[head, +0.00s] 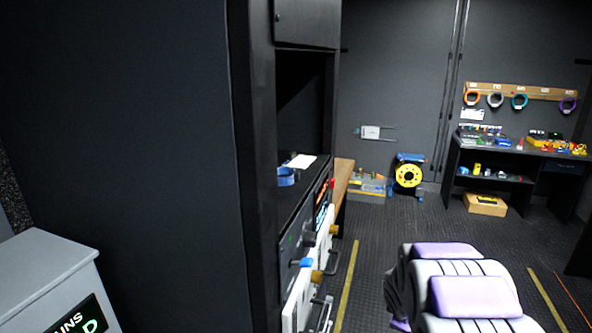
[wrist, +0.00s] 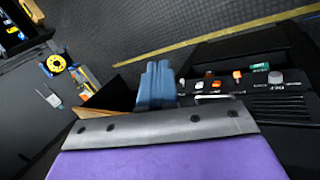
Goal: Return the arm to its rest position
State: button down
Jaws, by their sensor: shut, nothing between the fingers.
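My arm (head: 465,290), with white and pale purple covers, shows at the bottom right of the head view, over the dark floor. Its far end is not clearly seen there. In the wrist view my gripper (wrist: 165,130) fills the bottom as a purple surface with a grey front edge. It is shut, and nothing is held at its edge.
A grey cabinet (head: 45,270) is at lower left. A yellow reel (head: 408,175) and workbench (head: 520,152) are at the back. The floor between is clear.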

jog(key=s+a+r+m+g+y, duration=0.1)
jog(key=s+a+r+m+g, duration=0.1)
jog(key=s, duration=1.1)
jog(key=s+a+r+m+g+y, duration=0.1)
jog(key=s+a+r+m, duration=0.4)
jog(key=s, duration=0.9)
jog(key=s+a+r+m+g+y, duration=0.1)
jog(key=s+a+r+m+g, duration=0.2)
jog(key=s, duration=1)
jog(key=a+r, duration=0.2)
jog(key=a, duration=0.3)
jog(key=shift+s+a+m, duration=0.15)
jog(key=shift+m, duration=0.25)
jog(key=shift+a, duration=0.1)
